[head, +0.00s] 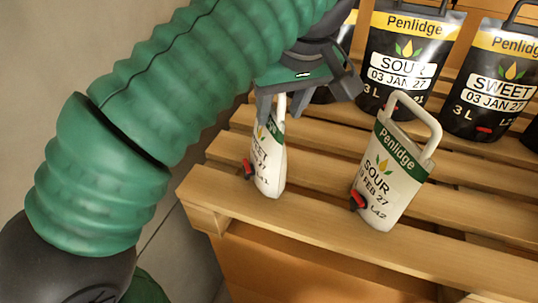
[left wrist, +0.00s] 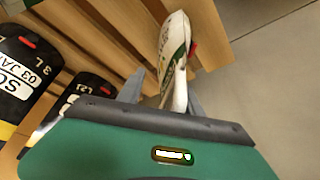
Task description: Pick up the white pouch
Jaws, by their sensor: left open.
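A white pouch (head: 270,160) with a green band, a red tap and a label ending in "EET" stands at the pallet's left end. In the left wrist view this white pouch (left wrist: 174,40) has its handle between my finger tips. My left gripper (head: 300,98) is open above it, with the fingers on either side of the handle; I cannot tell if they touch it. A second white pouch (head: 390,178), labelled Penlidge SOUR, with a looped handle and red tap, stands to the right, apart from the gripper. My right gripper is out of view.
Black pouches stand behind: a SOUR one (head: 408,62) and a SWEET one (head: 492,85). All stand on a slatted wooden pallet (head: 320,232) with gaps between slats. Grey floor (left wrist: 270,80) lies open beyond the pallet's end.

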